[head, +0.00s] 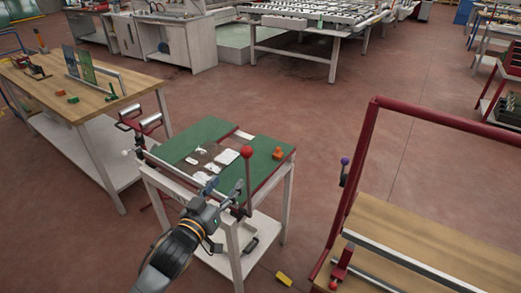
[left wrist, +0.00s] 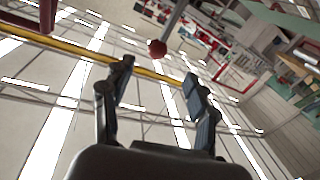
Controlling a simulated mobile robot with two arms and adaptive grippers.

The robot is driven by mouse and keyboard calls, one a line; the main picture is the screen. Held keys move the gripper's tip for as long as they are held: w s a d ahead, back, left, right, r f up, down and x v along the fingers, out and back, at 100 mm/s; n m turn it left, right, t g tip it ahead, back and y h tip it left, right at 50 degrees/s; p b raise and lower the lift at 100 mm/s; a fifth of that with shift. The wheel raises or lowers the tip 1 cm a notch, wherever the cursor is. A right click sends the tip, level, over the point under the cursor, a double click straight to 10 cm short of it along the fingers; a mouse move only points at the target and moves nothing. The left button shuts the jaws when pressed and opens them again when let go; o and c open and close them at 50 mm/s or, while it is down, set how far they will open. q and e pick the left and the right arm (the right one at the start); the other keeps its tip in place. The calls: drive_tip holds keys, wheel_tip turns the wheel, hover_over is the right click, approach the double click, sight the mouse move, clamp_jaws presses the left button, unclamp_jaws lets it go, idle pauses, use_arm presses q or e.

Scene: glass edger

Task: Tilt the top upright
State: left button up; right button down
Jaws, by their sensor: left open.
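The top (head: 205,133) is a green-covered surface with a dark middle strip, lying about flat on a light-framed stand (head: 237,250). A lever with a red ball knob (head: 247,152) stands upright at its near edge. My left gripper (head: 213,188) is at the near edge of the top, just left of the lever. It is open and empty, with its fingers spread in the left wrist view (left wrist: 158,72). The red knob (left wrist: 157,48) shows beyond the fingertips there, apart from them. My right gripper is not in view.
White pieces (head: 225,157) and an orange object (head: 278,153) lie on the top. A wooden workbench (head: 40,82) is at left. A red-framed wooden bench (head: 425,245) is at right. A yellow item (head: 284,279) lies on the floor. Open floor (head: 340,115) lies behind.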

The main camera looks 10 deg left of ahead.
sight(243, 156)
use_arm(q)
drive_tip(key=w+p, duration=0.1)
drive_tip(key=w, duration=0.3)
drive_tip(key=w+d+p, duration=0.1)
drive_tip(key=w, duration=0.4)
drive_tip(key=w+d+r+p, duration=0.1)
drive_tip(key=w, duration=0.3)
drive_tip(key=shift+w+r, duration=0.1)
drive_tip(key=shift+w, duration=0.25)
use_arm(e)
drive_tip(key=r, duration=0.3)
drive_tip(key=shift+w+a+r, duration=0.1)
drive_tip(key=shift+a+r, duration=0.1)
use_arm(q)
drive_tip(key=shift+a, duration=0.1)
drive_tip(key=c, duration=1.1)
clamp_jaws()
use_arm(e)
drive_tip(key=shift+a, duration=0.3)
